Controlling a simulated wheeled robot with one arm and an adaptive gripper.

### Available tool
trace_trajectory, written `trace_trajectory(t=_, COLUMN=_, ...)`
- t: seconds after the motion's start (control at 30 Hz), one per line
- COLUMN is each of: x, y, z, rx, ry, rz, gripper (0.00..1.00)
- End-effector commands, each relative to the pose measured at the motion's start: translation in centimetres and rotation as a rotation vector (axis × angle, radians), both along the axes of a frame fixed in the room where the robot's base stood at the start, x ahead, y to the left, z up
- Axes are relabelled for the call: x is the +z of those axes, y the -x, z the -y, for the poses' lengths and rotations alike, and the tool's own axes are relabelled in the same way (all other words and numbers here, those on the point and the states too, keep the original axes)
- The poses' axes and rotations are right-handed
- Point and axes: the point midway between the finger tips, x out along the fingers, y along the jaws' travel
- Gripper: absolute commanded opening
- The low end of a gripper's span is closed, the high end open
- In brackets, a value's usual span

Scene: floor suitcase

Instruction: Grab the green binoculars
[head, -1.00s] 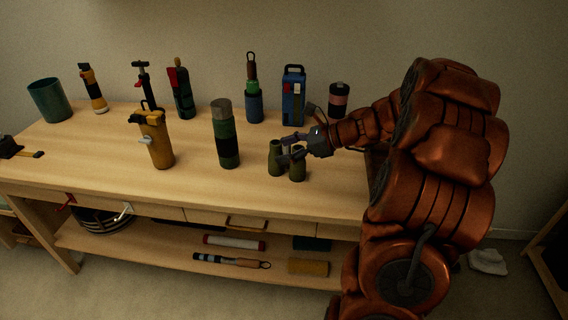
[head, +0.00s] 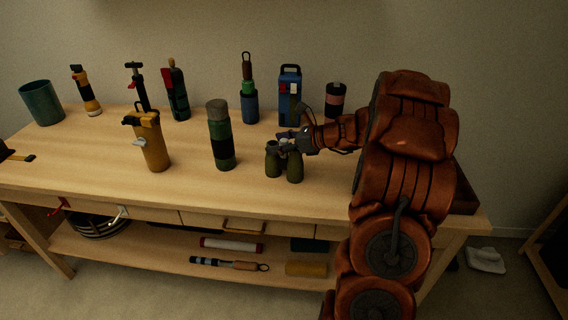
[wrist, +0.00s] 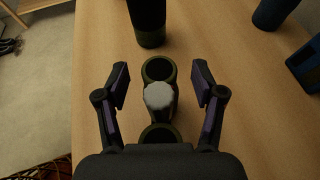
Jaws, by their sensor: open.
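The green binoculars (head: 294,168) stand upright on the wooden workbench, right of the middle. In the wrist view the binoculars (wrist: 159,70) show as two dark green round barrels with a pale grey part between them. My gripper (head: 281,141) is at the upper part of the binoculars in the head view. In the wrist view my gripper (wrist: 161,92) is open, with one finger on each side of the binoculars and visible gaps to both. The near barrel is partly hidden by the gripper's body.
A dark green flask with a black band (head: 221,135) stands left of the binoculars. A blue box with a handle (head: 290,97) and a black-and-pink canister (head: 335,101) stand behind. A yellow canister (head: 153,142) is farther left. The bench front is clear.

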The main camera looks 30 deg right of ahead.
Motion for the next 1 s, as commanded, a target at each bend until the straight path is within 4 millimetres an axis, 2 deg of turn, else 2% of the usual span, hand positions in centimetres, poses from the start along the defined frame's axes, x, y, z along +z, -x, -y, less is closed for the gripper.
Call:
trace_trajectory(t=0.3, x=-0.14, y=-0.38, z=-0.32, rx=0.002, ry=0.001, rz=0.001, gripper=0.68)
trace_trajectory(t=0.9, x=-0.13, y=-0.36, z=-0.32, rx=0.003, ry=0.001, rz=0.001, gripper=0.06)
trace_trajectory(t=1.0, x=-0.14, y=-0.35, z=-0.32, rx=0.003, ry=0.001, rz=0.001, gripper=0.00)
